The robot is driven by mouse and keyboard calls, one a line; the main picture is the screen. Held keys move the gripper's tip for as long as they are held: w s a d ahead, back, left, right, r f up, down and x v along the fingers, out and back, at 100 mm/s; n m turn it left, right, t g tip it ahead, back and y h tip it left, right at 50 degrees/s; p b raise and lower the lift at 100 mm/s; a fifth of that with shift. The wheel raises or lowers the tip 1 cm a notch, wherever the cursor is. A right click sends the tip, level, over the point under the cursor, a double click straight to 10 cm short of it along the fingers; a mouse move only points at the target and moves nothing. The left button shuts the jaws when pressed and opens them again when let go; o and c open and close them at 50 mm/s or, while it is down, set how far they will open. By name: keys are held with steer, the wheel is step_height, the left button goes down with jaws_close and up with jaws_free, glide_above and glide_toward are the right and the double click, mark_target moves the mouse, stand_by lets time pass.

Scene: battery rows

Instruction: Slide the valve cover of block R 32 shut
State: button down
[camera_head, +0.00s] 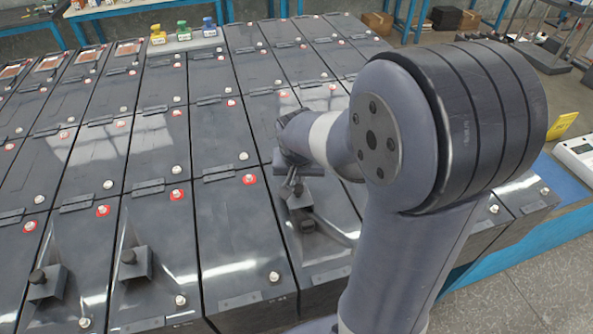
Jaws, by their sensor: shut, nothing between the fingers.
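My gripper (292,184) is shut and points down at a dark block with a small black valve cover (301,200) on its top. My arm comes in from the right and hides part of that block. A dark knob (307,226) shows just below the cover. I cannot tell whether the fingertips touch the cover or how far it stands open. No number R 32 is readable on any block.
Rows of dark battery blocks fill the left and middle. Two similar raised covers with knobs stand at the front left (131,264) and (46,284). Yellow, green and blue bottles (184,32) stand at the back. A yellow card (562,125) and a white device (577,158) are at the right.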

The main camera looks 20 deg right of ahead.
mark_target(309, 199)
steer(key=s+b, duration=0.1)
steer(key=s, duration=0.7)
steer(key=shift+f, duration=0.1)
steer(key=shift+s, duration=0.1)
steer(key=shift+f, duration=0.1)
steer(key=shift+w, duration=0.25)
steer(key=w, duration=0.1)
steer(key=w+d+r, duration=0.1)
steer(key=w, duration=0.2)
steer(key=shift+d+r+b, duration=0.15)
steer(key=shift+r+b, duration=0.05)
steer(key=shift+b, duration=0.15)
steer(key=v, duration=0.9)
steer(key=shift+s, duration=0.3)
steer(key=shift+f, duration=0.1)
